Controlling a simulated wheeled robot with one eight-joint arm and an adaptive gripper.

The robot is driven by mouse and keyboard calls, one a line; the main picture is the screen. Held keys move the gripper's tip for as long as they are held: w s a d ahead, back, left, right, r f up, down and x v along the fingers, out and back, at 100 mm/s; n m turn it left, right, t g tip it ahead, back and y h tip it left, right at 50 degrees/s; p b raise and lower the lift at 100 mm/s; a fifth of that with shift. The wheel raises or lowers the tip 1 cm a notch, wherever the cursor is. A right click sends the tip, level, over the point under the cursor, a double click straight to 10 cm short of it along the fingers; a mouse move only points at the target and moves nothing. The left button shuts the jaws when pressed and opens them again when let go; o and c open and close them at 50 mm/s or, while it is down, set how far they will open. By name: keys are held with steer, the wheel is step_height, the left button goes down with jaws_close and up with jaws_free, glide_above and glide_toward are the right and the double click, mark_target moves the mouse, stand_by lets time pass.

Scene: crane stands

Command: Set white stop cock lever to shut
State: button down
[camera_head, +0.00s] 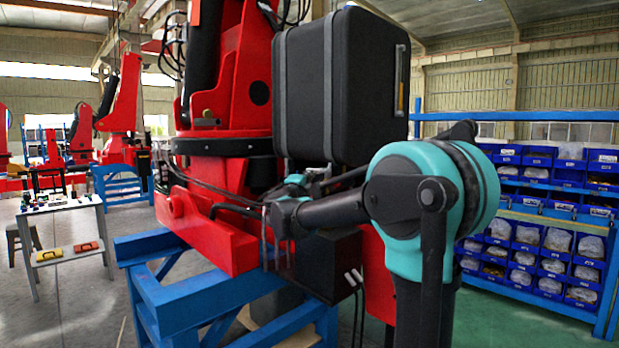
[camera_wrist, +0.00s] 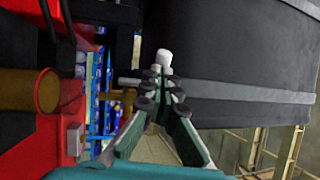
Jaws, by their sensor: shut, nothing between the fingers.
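In the wrist view, a small white piece (camera_wrist: 164,57), which looks like the end of the stop cock lever, shows just past my fingertips. My gripper (camera_wrist: 160,80) is shut and empty, its tips close below the white piece in the picture. I cannot tell whether they touch it. The valve body and the lever's angle are mostly hidden behind the fingers. In the head view, my arm reaches left to the red crane (camera_head: 215,225), below the black box; the lever cannot be made out there.
A large black box (camera_head: 340,85) is above my wrist and fills the wrist view's right side. Dark hoses (camera_head: 235,207) run along the crane. A blue stand (camera_head: 190,295) carries it. A blue shelf of bins (camera_head: 545,250) is at right, a small table (camera_head: 62,205) at left.

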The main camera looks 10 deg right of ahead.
steer(key=shift+w+a+m+g+h, duration=0.1)
steer(key=shift+w+m+g+h, duration=0.45)
steer(key=shift+h, duration=0.45)
steer(key=shift+w+m+g+h, duration=0.85)
steer(key=shift+w+h, duration=0.1)
steer(key=shift+h, duration=0.05)
steer(key=shift+w, duration=0.15)
